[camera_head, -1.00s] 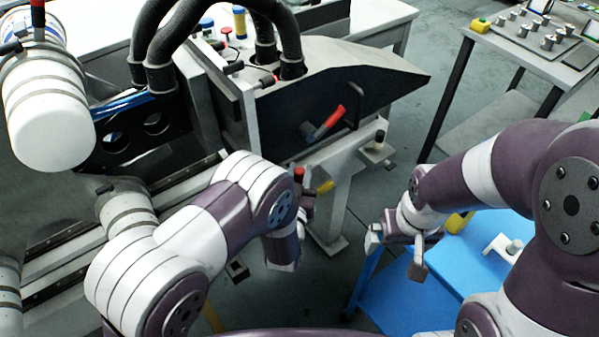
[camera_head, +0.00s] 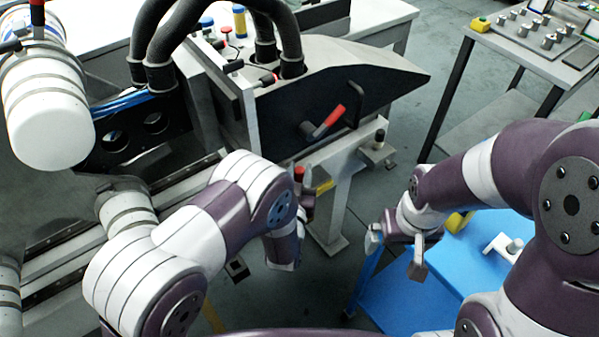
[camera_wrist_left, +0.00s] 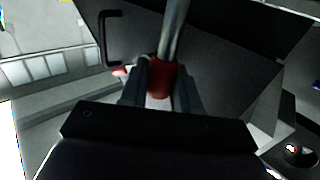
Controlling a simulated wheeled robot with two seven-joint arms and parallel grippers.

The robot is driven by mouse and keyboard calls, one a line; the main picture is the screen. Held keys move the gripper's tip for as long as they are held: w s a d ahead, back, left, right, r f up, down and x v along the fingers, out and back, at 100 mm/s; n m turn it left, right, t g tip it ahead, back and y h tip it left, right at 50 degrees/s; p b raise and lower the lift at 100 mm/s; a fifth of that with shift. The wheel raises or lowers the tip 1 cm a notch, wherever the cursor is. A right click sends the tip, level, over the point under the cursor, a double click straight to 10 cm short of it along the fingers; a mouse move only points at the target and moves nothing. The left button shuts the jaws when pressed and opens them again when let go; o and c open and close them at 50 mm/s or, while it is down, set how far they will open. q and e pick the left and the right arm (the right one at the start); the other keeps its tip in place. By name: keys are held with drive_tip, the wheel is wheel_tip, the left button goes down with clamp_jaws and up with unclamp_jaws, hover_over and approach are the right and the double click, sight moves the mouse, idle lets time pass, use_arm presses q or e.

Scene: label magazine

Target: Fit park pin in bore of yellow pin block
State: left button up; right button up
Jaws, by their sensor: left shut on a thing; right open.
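My left gripper (camera_head: 305,190) is shut on the park pin, by its red grip (camera_wrist_left: 160,82). The pin's metal shaft (camera_wrist_left: 174,32) runs away from the fingers in the left wrist view. In the head view a red end (camera_head: 299,173) shows at the gripper. A small yellow part (camera_head: 325,186) shows just right of the gripper, mostly hidden. Another yellow block (camera_head: 457,222) sits on the blue cart behind my right gripper. I cannot tell which is the pin block, and no bore is visible. My right gripper (camera_head: 396,252) is open and empty by the cart's edge.
A grey stand (camera_head: 335,205) is close beside my left gripper. The dark machine housing (camera_head: 340,75) with a red lever (camera_head: 329,121) stands behind it. The blue cart (camera_head: 400,300) carries a white bracket (camera_head: 500,247). A table with metal pieces (camera_head: 540,45) is at back right.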

use_arm(q)
drive_tip(key=shift+f+b, duration=3.6)
drive_tip(key=shift+f, duration=0.35)
use_arm(e)
wheel_tip(320, 180, down, 7)
use_arm(q)
drive_tip(key=o, duration=1.1)
